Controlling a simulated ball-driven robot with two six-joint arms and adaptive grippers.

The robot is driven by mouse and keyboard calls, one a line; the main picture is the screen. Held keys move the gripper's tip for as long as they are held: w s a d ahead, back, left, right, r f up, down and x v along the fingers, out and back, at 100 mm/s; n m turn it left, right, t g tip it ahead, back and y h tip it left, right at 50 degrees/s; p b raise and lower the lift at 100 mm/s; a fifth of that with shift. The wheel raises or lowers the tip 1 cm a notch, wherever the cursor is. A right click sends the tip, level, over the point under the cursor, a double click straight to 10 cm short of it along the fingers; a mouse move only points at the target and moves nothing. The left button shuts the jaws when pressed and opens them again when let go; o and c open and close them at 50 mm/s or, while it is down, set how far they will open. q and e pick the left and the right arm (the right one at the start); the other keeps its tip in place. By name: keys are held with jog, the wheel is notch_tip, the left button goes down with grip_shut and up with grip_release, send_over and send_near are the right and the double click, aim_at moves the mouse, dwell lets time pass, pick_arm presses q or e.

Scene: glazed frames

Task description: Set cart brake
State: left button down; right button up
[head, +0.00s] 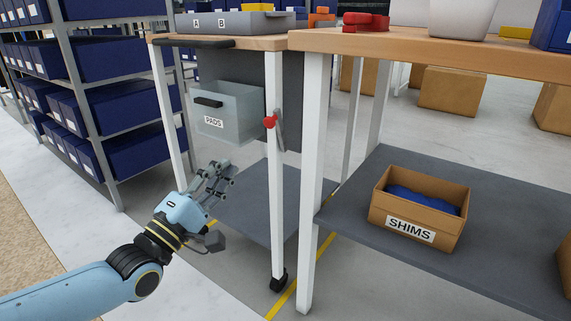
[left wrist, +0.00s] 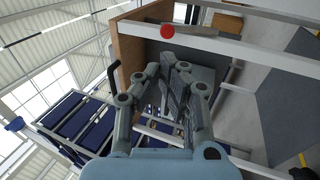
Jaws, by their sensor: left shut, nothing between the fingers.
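The cart (head: 274,205) has a wooden top, white legs and a black caster (head: 278,281) at the foot of its front leg. A brake lever with a red knob (head: 270,121) and a grey bar sits high on that leg. The red knob (left wrist: 167,31) also shows at the top of the left wrist view. My left gripper (head: 222,172) is shut and empty. It is to the left of and lower than the red knob, clear of the leg. In the left wrist view the fingers (left wrist: 172,72) point toward the cart. My right gripper is not in view.
A translucent PADS bin (head: 232,113) hangs under the cart top, above my gripper. A bench (head: 430,45) stands close on the right, with a SHIMS box (head: 398,219) on its lower shelf. Blue-bin racks (head: 95,100) stand at left. The floor before the cart is clear.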

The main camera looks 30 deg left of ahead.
aim_at(268, 123)
pick_arm(q)
jog(key=f+b+x, duration=0.2)
jog(key=b+x, duration=0.1)
jog(key=x, duration=0.9)
jog(key=shift+w+r, duration=0.2)
jog(key=shift+w, duration=0.5)
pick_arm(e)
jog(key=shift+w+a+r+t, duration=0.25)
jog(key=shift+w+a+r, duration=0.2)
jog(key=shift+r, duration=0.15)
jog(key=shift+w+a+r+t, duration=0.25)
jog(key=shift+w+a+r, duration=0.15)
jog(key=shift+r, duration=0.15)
pick_arm(q)
jog(key=shift+w+r+g, duration=0.1)
jog(key=shift+r+g, duration=0.2)
jog(key=shift+w+d+r+g+p, duration=0.1)
jog(key=shift+w+r+g+p, duration=0.3)
jog(key=shift+w+r+p, duration=0.35)
jog(key=shift+w+r, duration=0.1)
jog(key=shift+w, duration=0.2)
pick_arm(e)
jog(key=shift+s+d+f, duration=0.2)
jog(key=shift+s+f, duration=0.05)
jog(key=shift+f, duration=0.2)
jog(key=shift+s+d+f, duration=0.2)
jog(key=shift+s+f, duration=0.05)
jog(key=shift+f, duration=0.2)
pick_arm(q)
jog(key=shift+s, duration=0.1)
